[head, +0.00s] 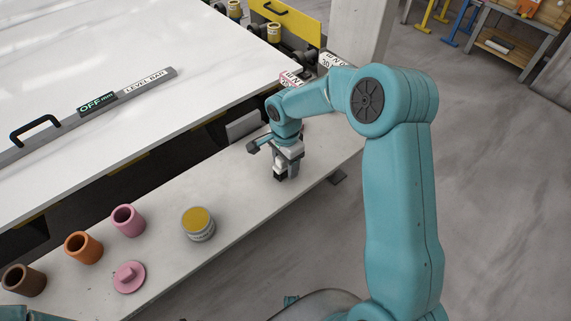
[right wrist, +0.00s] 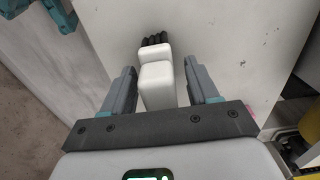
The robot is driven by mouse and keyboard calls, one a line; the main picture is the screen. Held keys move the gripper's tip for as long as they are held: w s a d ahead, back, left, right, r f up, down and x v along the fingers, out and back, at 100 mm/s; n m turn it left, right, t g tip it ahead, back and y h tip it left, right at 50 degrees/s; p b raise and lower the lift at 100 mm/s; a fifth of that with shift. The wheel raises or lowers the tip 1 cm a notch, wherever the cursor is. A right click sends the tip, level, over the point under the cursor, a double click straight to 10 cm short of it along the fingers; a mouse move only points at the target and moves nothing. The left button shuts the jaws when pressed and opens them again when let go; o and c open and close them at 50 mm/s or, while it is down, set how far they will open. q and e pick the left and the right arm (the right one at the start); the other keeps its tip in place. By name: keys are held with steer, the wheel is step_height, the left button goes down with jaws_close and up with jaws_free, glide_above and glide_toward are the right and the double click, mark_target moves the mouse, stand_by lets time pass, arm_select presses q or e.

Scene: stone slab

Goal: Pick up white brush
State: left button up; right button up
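The white brush (right wrist: 157,82) shows in the right wrist view, with a white block-like body and black bristles (right wrist: 154,40) at its far end. My right gripper (right wrist: 160,68) is open, with one finger on each side of the brush body. A gap shows on the right side; the left finger is very close to the body. In the head view my right gripper (head: 287,172) points down over the narrow pale bench (head: 245,190), and the brush (head: 279,163) is partly hidden by it. My left gripper is not in view.
On the bench to the left stand a yellow-topped jar (head: 198,224), pink (head: 127,221), orange (head: 83,248) and brown (head: 23,281) cups, and a pink lidded piece (head: 129,277). Behind is a white slab (head: 90,60) with a level bar (head: 140,84).

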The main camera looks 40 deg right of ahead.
steer(key=c, duration=0.9)
step_height(320, 180, up, 20)
steer(key=p, duration=0.1)
steer(key=shift+o, duration=0.7)
